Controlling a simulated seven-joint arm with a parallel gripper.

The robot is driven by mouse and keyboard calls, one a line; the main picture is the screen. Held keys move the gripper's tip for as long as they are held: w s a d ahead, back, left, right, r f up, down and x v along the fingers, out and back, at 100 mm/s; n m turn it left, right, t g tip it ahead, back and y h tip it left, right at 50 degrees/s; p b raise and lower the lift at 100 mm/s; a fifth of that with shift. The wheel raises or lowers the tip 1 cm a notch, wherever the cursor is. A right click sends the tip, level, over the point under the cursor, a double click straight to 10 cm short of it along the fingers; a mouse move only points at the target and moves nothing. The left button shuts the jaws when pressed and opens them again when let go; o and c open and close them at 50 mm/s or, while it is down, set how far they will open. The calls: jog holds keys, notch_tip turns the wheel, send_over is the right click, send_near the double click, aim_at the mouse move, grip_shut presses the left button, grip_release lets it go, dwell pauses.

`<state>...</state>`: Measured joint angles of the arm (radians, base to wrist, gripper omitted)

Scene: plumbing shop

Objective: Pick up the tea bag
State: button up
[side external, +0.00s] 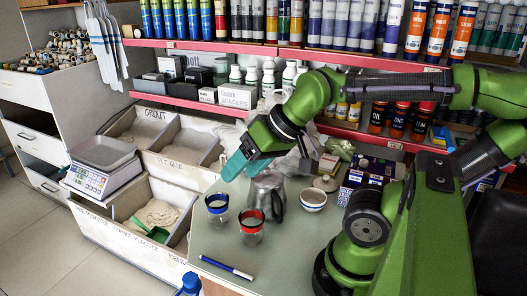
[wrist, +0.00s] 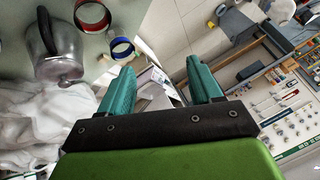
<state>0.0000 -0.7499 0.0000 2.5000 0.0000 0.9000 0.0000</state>
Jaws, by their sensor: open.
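I cannot make out a tea bag in either view. My gripper (side external: 235,165) is in the air over the left part of the counter (side external: 285,245), above and left of the metal kettle. Its teal fingers are spread apart in the wrist view (wrist: 162,78), with nothing between them that I can see as held.
The metal kettle (side external: 268,196) stands behind the glasses, with a small patterned bowl (side external: 313,200) to its right. A blue marker (side external: 227,267) lies near the front edge. Boxes (side external: 370,172) stand at the back right. Bins of powder (side external: 160,212) lie left of the counter.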

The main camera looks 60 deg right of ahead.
jog(key=shift+d, duration=0.1)
jog(key=w+d+f+n+g+h, duration=0.15)
jog(key=w+d+f+g, duration=0.25)
jog(key=w+d, duration=0.45)
jog(key=w+d+f+n+g+h, duration=0.1)
jog(key=w+d+f+n+g, duration=0.25)
jog(key=w+d, duration=0.5)
jog(key=shift+m+y, duration=0.25)
jog(key=shift+m, duration=0.25)
jog(key=f, duration=1)
jog(key=shift+s+d+f, duration=0.1)
jog(key=shift+d+f, duration=0.15)
jog(key=shift+f, duration=0.15)
jog(key=shift+w+a+f, duration=0.1)
jog(key=shift+w+f, duration=0.05)
jog(key=shift+f, duration=1.35)
jog(key=shift+w+a+f, duration=0.1)
jog(key=shift+f, duration=1.4)
jog(key=shift+c, duration=0.5)
jog(key=c, duration=1.1)
